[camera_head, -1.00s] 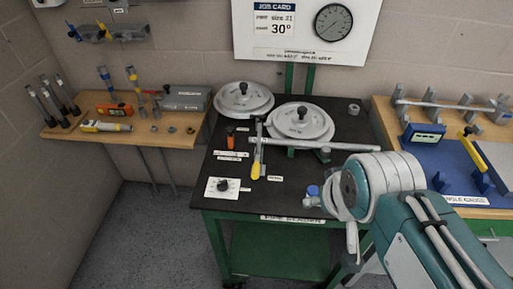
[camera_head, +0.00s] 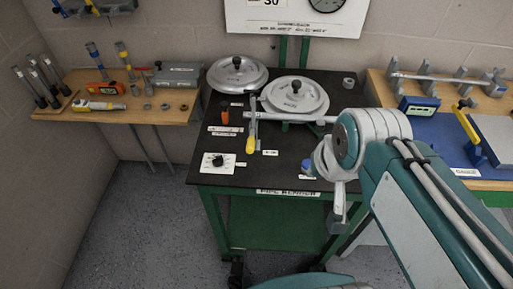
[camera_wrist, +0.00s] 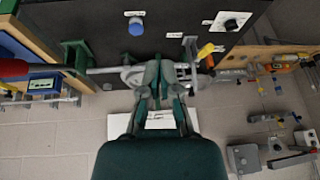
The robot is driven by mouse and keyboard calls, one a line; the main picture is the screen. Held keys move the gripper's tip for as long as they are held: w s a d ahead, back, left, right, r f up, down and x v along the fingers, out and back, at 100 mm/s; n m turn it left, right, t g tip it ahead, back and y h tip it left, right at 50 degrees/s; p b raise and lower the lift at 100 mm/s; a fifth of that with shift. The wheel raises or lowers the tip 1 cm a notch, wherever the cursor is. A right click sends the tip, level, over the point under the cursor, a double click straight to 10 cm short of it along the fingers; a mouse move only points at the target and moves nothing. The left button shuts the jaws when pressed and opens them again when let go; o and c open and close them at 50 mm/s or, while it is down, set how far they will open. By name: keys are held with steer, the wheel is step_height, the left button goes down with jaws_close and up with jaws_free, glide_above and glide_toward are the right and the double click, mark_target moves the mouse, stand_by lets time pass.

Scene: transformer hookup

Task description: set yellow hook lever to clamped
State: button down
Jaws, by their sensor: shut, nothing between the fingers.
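The yellow hook lever (camera_head: 251,143) has a grey shank and a yellow end. It sits on the pipe bender's black top and points toward the front edge; it also shows in the wrist view (camera_wrist: 206,50). A grey pipe (camera_head: 285,117) runs by the lever's shank, in front of the round bender dies (camera_head: 296,95). My gripper (camera_head: 338,216) hangs at the front right of the bender, apart from the lever. In the wrist view my gripper (camera_wrist: 160,66) is shut and empty, and its fingers partly cover the pipe and die area behind them.
A dial plate (camera_head: 218,162) and a blue knob (camera_head: 307,168) are on the bender top. A tool shelf (camera_head: 150,116) is on the left. A right bench holds a blue fixture (camera_head: 440,130) with another yellow lever (camera_head: 466,124). The floor in front is clear.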

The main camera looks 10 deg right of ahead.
steer(key=w+f+m+g+y, duration=0.1)
steer(key=w+f+m+y, duration=0.2)
steer(key=w+f+m, duration=0.1)
steer(key=w+f+m+g+y, duration=0.2)
steer(key=w+f+m+y, duration=0.2)
steer(key=m, duration=0.5)
steer(key=w+f+m+g+y, duration=0.1)
steer(key=w+f+m+y, duration=0.3)
steer(key=w+f+m, duration=0.2)
steer(key=shift+w+d+m+g, duration=0.15)
steer(key=shift+w+m, duration=0.1)
steer(key=shift+w, duration=0.3)
steer(key=shift+w+d+m+g, duration=0.15)
steer(key=shift+w+m, duration=0.1)
steer(key=shift+w, duration=0.3)
steer(key=shift+w+d+f+m+y, duration=0.2)
steer(key=shift+w+f+m+y, duration=0.1)
steer(key=shift+m+y, duration=0.1)
